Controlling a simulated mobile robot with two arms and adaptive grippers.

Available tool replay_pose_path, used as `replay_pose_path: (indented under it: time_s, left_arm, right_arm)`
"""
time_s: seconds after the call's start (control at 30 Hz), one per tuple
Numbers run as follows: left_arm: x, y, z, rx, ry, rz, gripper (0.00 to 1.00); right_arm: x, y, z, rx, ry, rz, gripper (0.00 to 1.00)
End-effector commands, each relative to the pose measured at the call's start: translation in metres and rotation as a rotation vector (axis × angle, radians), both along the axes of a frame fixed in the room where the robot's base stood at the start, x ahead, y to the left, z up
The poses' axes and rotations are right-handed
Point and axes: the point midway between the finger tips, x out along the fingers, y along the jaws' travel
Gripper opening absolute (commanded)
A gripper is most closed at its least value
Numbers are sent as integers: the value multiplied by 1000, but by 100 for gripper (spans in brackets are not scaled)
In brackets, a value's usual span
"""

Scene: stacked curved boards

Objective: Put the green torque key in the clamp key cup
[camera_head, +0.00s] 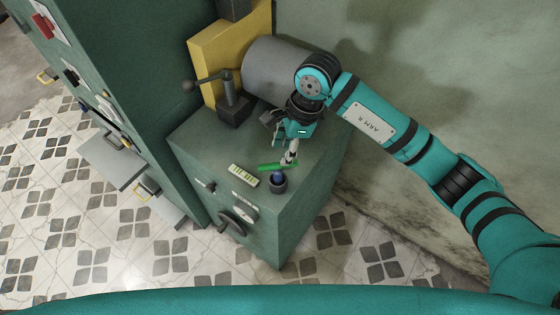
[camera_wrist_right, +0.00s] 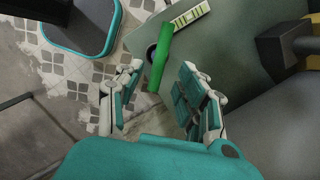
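The green torque key (camera_head: 272,165) is a bright green bar at the front part of the teal cabinet's top, just behind a small dark cup (camera_head: 278,187) with something blue in it. My right gripper (camera_head: 290,158) is over the key's right end. In the right wrist view the key (camera_wrist_right: 160,58) shows between the spread fingers (camera_wrist_right: 160,75), with a gap on both sides. It partly covers the dark round cup (camera_wrist_right: 151,52) there. I cannot tell whether the key touches the cabinet top. My left gripper is out of view.
A pale striped strip (camera_head: 244,175) lies left of the cup. A yellow block (camera_head: 215,60) with a dark handled clamp (camera_head: 232,105) and a grey cylinder (camera_head: 275,70) stand behind. A tall teal cabinet (camera_head: 130,90) rises at left. The cabinet top's (camera_head: 205,140) left part is clear.

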Motion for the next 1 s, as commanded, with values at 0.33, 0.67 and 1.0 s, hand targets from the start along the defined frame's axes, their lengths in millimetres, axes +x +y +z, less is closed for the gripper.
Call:
replay_pose_path:
  time_s: [0.33, 0.67, 1.0]
  left_arm:
    - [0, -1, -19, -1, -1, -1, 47]
    - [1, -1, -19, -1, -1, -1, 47]
    - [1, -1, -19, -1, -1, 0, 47]
  right_arm:
    - [1, -13, 51, 0, -1, 0, 38]
    - [1, -14, 57, 0, 1, 0, 38]
    - [-3, -7, 56, 35, 11, 2, 38]
